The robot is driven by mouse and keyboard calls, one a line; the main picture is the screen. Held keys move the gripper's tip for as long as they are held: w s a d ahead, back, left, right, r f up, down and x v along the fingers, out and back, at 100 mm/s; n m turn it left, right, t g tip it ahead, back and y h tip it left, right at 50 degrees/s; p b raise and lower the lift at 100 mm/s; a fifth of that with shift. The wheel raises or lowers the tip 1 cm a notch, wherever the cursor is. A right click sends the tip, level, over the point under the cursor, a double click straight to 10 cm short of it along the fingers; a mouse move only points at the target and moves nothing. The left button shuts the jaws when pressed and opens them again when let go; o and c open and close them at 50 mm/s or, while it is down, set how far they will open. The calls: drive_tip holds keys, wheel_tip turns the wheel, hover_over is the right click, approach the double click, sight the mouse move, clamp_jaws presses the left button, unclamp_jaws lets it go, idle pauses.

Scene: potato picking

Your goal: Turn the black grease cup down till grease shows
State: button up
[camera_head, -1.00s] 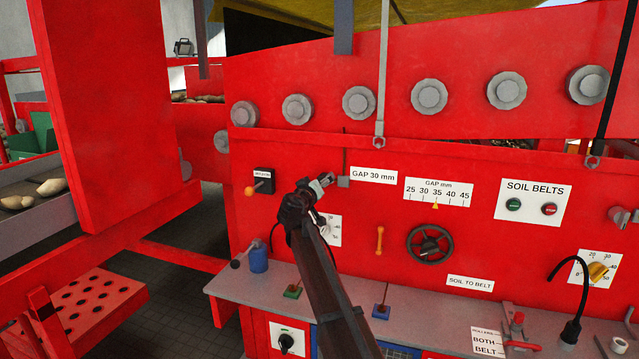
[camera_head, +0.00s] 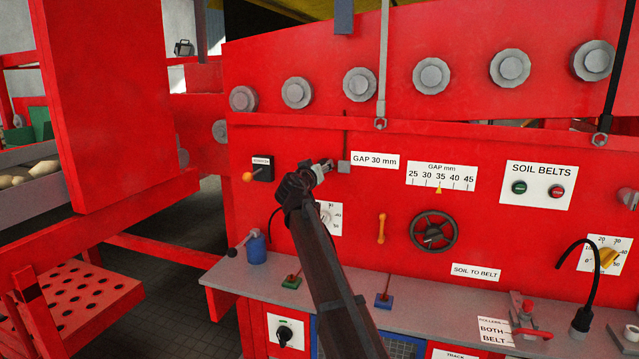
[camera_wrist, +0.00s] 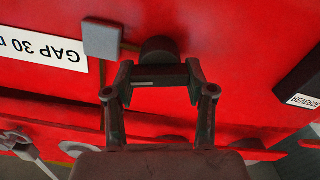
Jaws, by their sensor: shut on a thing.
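The black grease cup (camera_wrist: 159,49) shows in the wrist view as a short dark round cap against the red panel. My gripper (camera_wrist: 160,76) is shut on it, with one fingertip at each side of its lower part. In the head view my gripper (camera_head: 322,169) reaches the panel just left of the GAP 30 mm label (camera_head: 375,160); my arm and fingers hide the cup there. I see no grease around the cap, but its base is hidden.
A grey block (camera_wrist: 101,39) sits close beside the cup. A black switch box (camera_head: 263,168) with an orange-knobbed lever is to the left. A dial plate (camera_head: 329,217) lies partly behind my arm. A grey shelf (camera_head: 345,295) with small levers runs below.

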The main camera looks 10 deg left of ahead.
drive_tip(key=m+b, duration=0.2)
drive_tip(key=b, duration=0.3)
drive_tip(key=m+b, duration=0.1)
drive_tip(key=b, duration=0.3)
drive_tip(key=m+b, duration=0.2)
drive_tip(key=b, duration=0.3)
drive_tip(key=shift+w+d+f+m+b, duration=0.1)
drive_tip(key=shift+f+m+b, duration=0.2)
drive_tip(key=m+b, duration=0.3)
drive_tip(key=b, duration=0.3)
drive_tip(key=shift+d+r, duration=0.1)
drive_tip(key=shift+r, duration=0.1)
drive_tip(key=shift+r+m+b, duration=0.1)
drive_tip(key=shift+m+b, duration=0.3)
drive_tip(key=shift+b, duration=0.05)
drive_tip(key=shift+r, duration=0.1)
drive_tip(key=o, duration=1.2)
drive_tip(key=shift+c, duration=0.2)
drive_tip(key=v, duration=1.2)
